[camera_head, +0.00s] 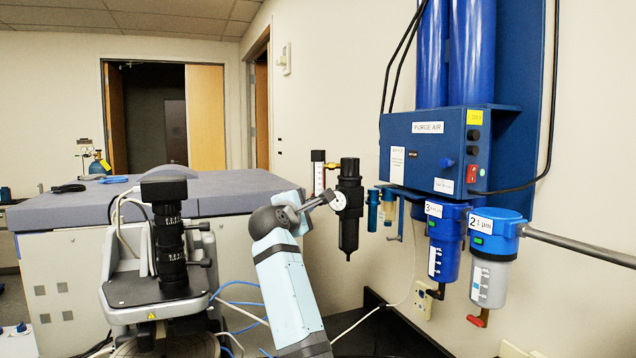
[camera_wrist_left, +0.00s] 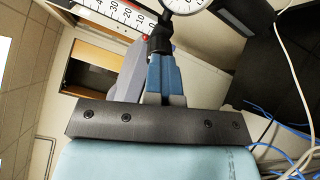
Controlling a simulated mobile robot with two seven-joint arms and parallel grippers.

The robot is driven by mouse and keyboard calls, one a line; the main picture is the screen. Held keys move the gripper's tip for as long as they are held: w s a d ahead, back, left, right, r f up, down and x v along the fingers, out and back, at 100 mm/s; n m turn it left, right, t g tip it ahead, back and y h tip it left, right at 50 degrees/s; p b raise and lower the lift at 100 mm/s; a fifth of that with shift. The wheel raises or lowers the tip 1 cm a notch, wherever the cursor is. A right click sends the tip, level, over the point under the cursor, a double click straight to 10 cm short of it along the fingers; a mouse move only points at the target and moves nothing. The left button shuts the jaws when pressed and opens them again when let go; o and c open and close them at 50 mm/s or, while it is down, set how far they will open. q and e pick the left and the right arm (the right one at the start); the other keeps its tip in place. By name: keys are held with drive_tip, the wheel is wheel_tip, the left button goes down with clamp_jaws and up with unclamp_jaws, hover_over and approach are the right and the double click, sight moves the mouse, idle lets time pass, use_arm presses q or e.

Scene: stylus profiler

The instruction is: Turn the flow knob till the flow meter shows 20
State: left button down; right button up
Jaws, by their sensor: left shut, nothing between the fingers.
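The flow meter (camera_head: 318,172) is a slim upright tube on the wall side, left of a black filter regulator (camera_head: 349,225). In the left wrist view its white scale (camera_wrist_left: 98,18) shows tilted, with numbers including 20; I cannot make out the reading. My left gripper (camera_head: 326,198) is shut and empty, its tips close to the meter's lower end and a round white gauge (camera_head: 338,201). It also shows in the wrist view (camera_wrist_left: 160,62). Contact is unclear. My right gripper is not in view.
A blue purge air unit (camera_head: 430,140) with hanging filter bowls (camera_head: 444,245) is on the right wall. A black scope-like instrument (camera_head: 170,240) stands at left before a grey-topped cabinet (camera_head: 240,184). Blue and white cables lie below my arm.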

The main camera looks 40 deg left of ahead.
use_arm(q)
drive_tip(key=n, duration=1.8)
drive_tip(key=shift+n, duration=0.4)
drive_tip(key=c, duration=1.8)
unclamp_jaws()
drive_tip(key=shift+c, duration=0.2)
